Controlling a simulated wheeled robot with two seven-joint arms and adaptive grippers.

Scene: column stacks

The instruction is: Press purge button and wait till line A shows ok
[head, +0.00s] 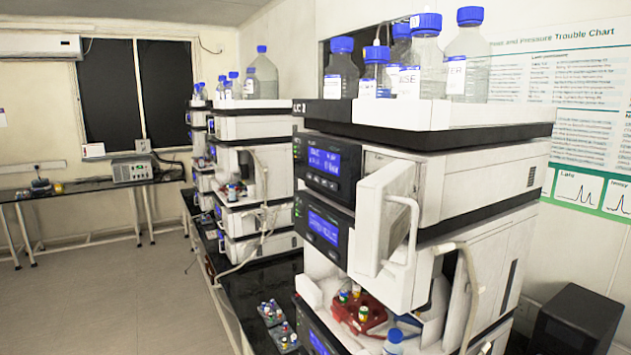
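The nearest instrument stack (450,190) stands at the right on a dark bench. Its upper module has a blue lit display (324,160) with small keys beside it. The module below has a second blue display (323,228), and part of a third display (318,342) shows at the bottom edge. The text on the displays is too small to read, so I cannot tell what line A shows. I cannot make out which key is the purge button. Neither of my grippers is in view.
A white door with a handle (402,215) stands open on the near stack. Blue-capped bottles (341,70) crowd its top tray. A red vial rack (360,312) sits in the lower opening. Another stack (252,175) stands behind. The floor (100,290) at left is clear.

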